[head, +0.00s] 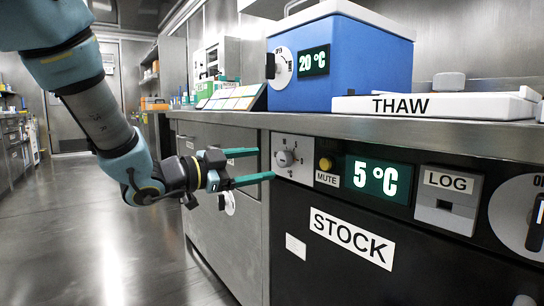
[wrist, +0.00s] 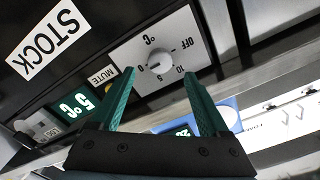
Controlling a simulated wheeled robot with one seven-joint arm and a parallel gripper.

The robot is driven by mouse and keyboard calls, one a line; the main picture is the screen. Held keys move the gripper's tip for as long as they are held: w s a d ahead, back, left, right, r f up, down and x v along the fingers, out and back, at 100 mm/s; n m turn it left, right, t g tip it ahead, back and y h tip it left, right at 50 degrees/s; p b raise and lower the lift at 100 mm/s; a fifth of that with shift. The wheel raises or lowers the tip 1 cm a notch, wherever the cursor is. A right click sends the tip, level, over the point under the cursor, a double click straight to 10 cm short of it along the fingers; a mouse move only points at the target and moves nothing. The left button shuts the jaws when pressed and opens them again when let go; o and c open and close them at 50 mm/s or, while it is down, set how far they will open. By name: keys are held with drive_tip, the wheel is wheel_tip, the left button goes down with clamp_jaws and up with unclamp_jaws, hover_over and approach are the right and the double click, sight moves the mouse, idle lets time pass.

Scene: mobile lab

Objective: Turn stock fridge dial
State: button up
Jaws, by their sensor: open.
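The stock fridge is the black front marked STOCK (head: 352,238) below the counter. Its dial (head: 286,158) is a grey knob on a light plate at the upper left of that front. The dial also shows in the wrist view (wrist: 160,63), with OFF, 10 and °C marks around it; its exact setting is hard to read. The green display (head: 378,180) beside it reads 5 °C. My gripper (head: 264,163) is open and empty, its green fingers pointing at the dial plate. In the wrist view the fingertips (wrist: 160,73) lie either side of the knob, seemingly short of it.
A yellow MUTE button (head: 325,164) sits just right of the dial. A LOG unit (head: 448,198) and another dial (head: 522,216) are farther right. The counter edge (head: 340,127) runs above. A blue box (head: 345,60) reading 20 °C stands on it. The floor at left is clear.

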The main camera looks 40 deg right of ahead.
drive_tip(key=shift+w+a+p, duration=0.1)
drive_tip(key=shift+a+p, duration=0.3)
drive_tip(key=shift+a, duration=1.85)
drive_tip(key=shift+w, duration=0.1)
